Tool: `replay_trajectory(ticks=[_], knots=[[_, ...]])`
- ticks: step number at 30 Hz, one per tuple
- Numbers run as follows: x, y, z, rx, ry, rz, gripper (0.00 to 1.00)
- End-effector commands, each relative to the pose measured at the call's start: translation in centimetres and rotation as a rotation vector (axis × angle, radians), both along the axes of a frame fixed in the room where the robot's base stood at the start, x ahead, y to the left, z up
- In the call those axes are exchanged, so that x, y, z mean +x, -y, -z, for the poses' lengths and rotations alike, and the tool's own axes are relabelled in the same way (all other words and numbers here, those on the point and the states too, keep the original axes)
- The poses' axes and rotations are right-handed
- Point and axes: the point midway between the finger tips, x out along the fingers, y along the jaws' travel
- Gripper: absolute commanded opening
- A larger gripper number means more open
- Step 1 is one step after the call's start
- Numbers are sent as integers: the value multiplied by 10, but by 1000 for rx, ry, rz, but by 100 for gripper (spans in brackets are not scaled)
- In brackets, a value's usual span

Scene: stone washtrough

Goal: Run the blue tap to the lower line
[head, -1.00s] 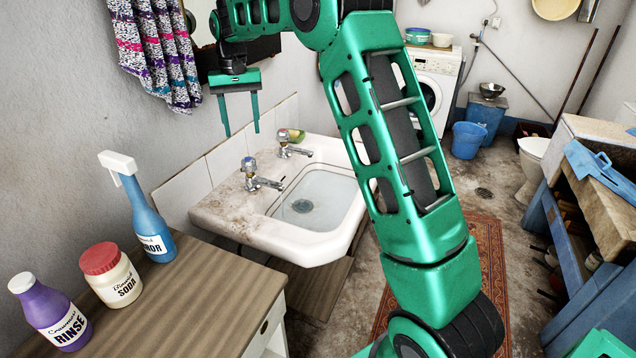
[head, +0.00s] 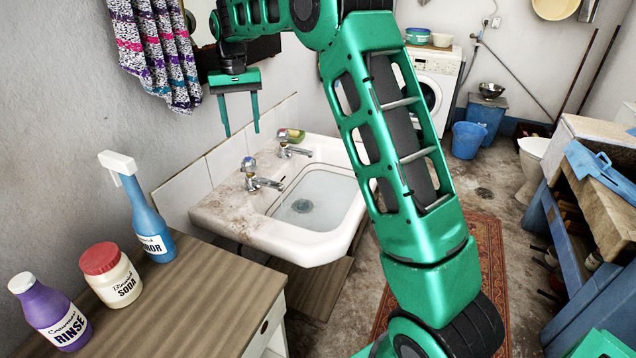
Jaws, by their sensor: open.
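Two chrome taps stand on the back ledge of the white washbasin (head: 262,229). The nearer tap (head: 257,178) has a cap that looks blue. The basin bowl (head: 318,200) has a dark drain and looks to hold clear water or a sheen; I cannot make out any marked line or a running stream. My gripper (head: 242,135) is open and empty, pointing down above and left of the taps, near the tiled wall. It touches neither tap.
A wooden counter (head: 215,290) in front holds a blue spray bottle (head: 150,220), a soda jar (head: 112,275) and a purple rinse bottle (head: 50,315). A yellow-green sponge (head: 297,135) lies behind the farther tap. A patterned towel (head: 155,50) hangs on the left wall.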

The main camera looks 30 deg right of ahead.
Motion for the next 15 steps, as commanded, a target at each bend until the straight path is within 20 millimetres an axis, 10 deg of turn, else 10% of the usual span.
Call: replay_trajectory(ticks=[15], knots=[[0,0,0,0,0,-29,53]])
